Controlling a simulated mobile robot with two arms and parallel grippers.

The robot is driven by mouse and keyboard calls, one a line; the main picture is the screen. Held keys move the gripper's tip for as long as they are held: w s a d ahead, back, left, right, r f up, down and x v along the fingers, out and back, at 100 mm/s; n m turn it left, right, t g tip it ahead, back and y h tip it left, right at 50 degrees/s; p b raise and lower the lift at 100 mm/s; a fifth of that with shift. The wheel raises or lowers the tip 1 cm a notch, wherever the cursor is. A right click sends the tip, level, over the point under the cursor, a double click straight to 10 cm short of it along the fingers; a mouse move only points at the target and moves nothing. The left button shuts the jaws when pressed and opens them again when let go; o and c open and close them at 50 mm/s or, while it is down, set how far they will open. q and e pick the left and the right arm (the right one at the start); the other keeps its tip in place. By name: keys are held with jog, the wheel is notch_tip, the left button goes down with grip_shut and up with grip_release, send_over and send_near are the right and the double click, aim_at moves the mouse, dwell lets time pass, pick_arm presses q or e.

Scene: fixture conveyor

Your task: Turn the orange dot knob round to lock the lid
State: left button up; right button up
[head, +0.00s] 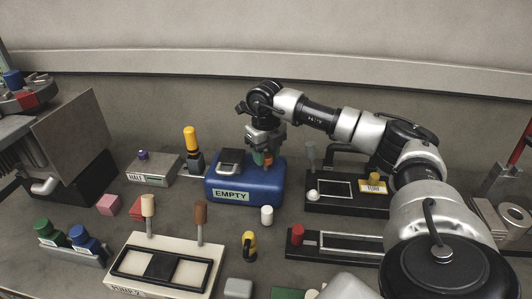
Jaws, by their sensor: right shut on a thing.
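A blue box (243,187) with a label reading EMPTY (231,196) stands near the middle of the bench. A dark lid or handle piece with a light top (230,160) sits on its left part. My right gripper (263,152) points down over the right part of the box. It is shut on a small knob (258,159) with an orange-brown colour, largely hidden by the fingers. A green bit shows beside it. I cannot make out the dot or which way the knob is turned. My left gripper is not in view.
A grey box (153,172) and a yellow-topped post (190,139) stand left of the blue box. A panel with two levers (165,265) lies nearer. Dark trays (335,205) lie under my right arm.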

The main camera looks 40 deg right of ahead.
aim_at(266, 155)
jog(key=shift+r, duration=0.1)
jog(key=o, duration=0.9)
notch_tip(266, 155, up, 11)
jog(key=shift+f+b, duration=0.15)
jog(key=shift+b, duration=0.25)
